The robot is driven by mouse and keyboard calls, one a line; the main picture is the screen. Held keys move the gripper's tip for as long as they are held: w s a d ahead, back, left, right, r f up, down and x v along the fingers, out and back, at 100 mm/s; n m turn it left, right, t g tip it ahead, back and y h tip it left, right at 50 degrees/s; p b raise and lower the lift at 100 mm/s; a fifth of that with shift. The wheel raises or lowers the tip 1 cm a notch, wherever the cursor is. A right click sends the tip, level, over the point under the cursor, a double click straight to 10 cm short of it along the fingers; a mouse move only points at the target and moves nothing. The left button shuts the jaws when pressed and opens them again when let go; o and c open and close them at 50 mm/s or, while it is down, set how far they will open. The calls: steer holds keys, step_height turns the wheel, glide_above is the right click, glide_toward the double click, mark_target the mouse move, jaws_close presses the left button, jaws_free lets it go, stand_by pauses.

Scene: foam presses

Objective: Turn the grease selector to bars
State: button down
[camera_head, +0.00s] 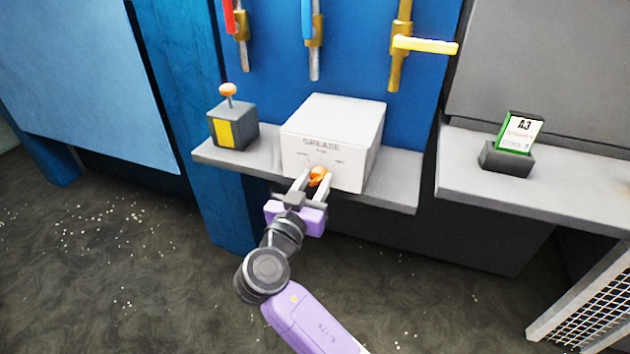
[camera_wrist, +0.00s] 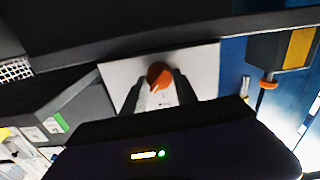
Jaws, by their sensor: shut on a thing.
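The grease selector is an orange knob (camera_head: 319,176) on the front face of a white box (camera_head: 340,118) marked "GREASE". Small labels sit around the knob, too small to read for certain. My gripper (camera_head: 318,182) is at the front of the box, its two fingers on either side of the knob and shut on it. In the wrist view the orange knob (camera_wrist: 159,76) sits between the dark fingertips, in front of the white face (camera_wrist: 205,65). The fingers partly hide the knob, so its pointing direction is hard to tell.
The box stands on a grey shelf (camera_head: 398,193). A dark box with a yellow panel and orange button (camera_head: 228,90) stands to its left. Valves with red, blue and yellow handles (camera_head: 425,45) hang above. A green "A3" card (camera_head: 520,132) stands on the right counter.

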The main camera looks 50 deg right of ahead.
steer(key=n+p, duration=0.2)
steer(key=n, duration=0.3)
steer(key=n+p, duration=0.3)
steer(key=n, duration=0.1)
steer(key=shift+w+a, duration=0.1)
steer(key=shift+w, duration=0.05)
steer(key=n+p, duration=0.3)
steer(key=n, duration=0.2)
steer(key=shift+n+p, duration=0.3)
steer(key=shift+p, duration=0.1)
steer(key=shift+f+n+p, duration=0.25)
steer(key=shift+n+p, duration=0.65)
steer(key=shift+n, duration=0.5)
steer(key=c, duration=1)
jaws_free()
steer(key=shift+o, duration=0.2)
